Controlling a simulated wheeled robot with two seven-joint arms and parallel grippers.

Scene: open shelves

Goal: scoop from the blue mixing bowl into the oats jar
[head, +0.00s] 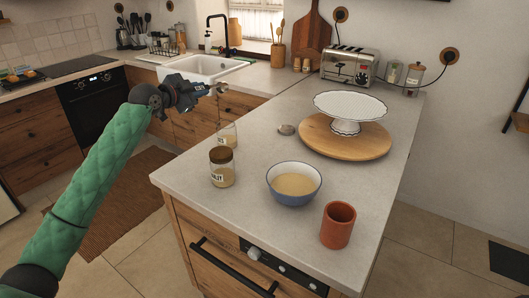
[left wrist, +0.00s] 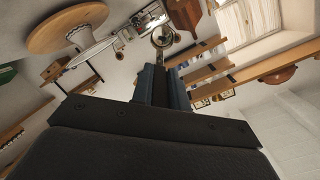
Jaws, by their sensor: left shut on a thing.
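The blue mixing bowl (head: 294,196) stands on the counter with pale beige contents. Left of it is a lidded jar (head: 222,170) whose label seems to read barley. Behind that stands a glass jar (head: 229,130) without a lid, partly hidden; its label is too small to read, so I cannot confirm it is the oats jar. My left gripper (head: 209,90) is shut on a small metal scoop (head: 221,88), held in the air behind and above the jars, away from the bowl. The scoop's round end also shows in the left wrist view (left wrist: 163,36). My right gripper is out of view.
A terracotta cup (head: 338,226) stands near the front edge. A white cake stand (head: 349,106) sits on a round wooden board (head: 320,137). A toaster (head: 350,66) is at the back. The counter's left front corner is clear.

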